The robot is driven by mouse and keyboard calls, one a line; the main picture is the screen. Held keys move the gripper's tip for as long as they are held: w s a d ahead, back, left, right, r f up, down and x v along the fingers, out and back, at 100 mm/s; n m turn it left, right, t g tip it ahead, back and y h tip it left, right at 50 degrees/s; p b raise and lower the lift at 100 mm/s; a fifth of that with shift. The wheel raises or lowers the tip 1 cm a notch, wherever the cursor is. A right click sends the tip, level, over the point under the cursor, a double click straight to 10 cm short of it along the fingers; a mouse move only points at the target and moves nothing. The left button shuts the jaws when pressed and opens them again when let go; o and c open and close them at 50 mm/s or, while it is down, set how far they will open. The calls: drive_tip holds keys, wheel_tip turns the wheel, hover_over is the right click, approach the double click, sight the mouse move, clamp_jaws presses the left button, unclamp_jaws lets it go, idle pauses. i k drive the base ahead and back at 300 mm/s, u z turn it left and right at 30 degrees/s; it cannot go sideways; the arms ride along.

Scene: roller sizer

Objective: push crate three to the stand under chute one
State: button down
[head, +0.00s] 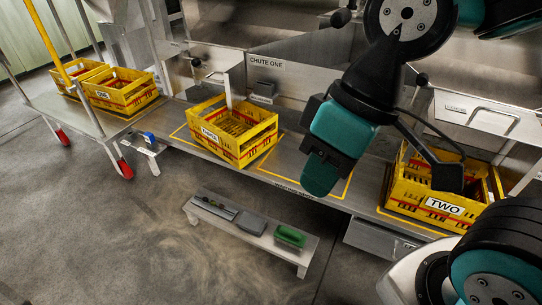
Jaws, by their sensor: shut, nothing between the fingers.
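Crate three (246,140) is a yellow crate with red stripes and a THREE label. Part of that outline is hidden by the crate. Its inside looks empty, with a slatted floor.
Crate two (408,202) stands at the right. A second yellow outline (346,186) lies partly behind my arm. A low bench (238,232) with tools stands in front.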

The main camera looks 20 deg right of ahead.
sight(206, 130)
drive_tip(key=k, duration=0.35)
drive_tip(key=u, duration=1.35)
drive_tip(key=i, duration=0.9)
drive_tip(key=z, duration=2.75)
drive_tip(key=i, duration=0.5)
